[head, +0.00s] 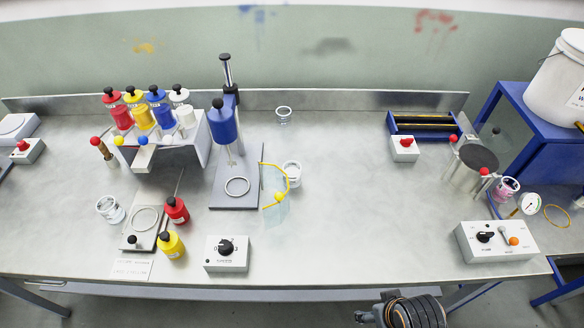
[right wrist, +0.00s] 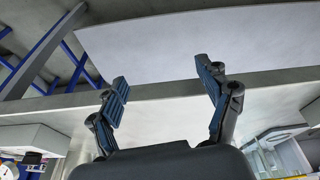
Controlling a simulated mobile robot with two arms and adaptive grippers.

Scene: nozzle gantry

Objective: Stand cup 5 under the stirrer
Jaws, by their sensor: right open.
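The stirrer (head: 223,124) has a blue motor on a stand; its thin shaft hangs over a grey base plate (head: 222,197) with a white ring (head: 237,186) on it. No cup stands in the ring. A clear cup (head: 292,174) stands just right of the base, by a yellow curved strip. Another clear cup (head: 283,115) stands behind, and one (head: 109,210) at the left. A cup with pink contents (head: 506,189) is at the far right. I cannot read which is cup 5. My right gripper (right wrist: 165,82) is open and empty; my right arm shows at the head view's bottom edge.
A control box with a black knob (head: 227,254) stands in front of the stirrer. Red (head: 176,211) and yellow (head: 171,245) bottles stand left of it. A bottle rack (head: 197,150) is at back left. The table's middle right is clear.

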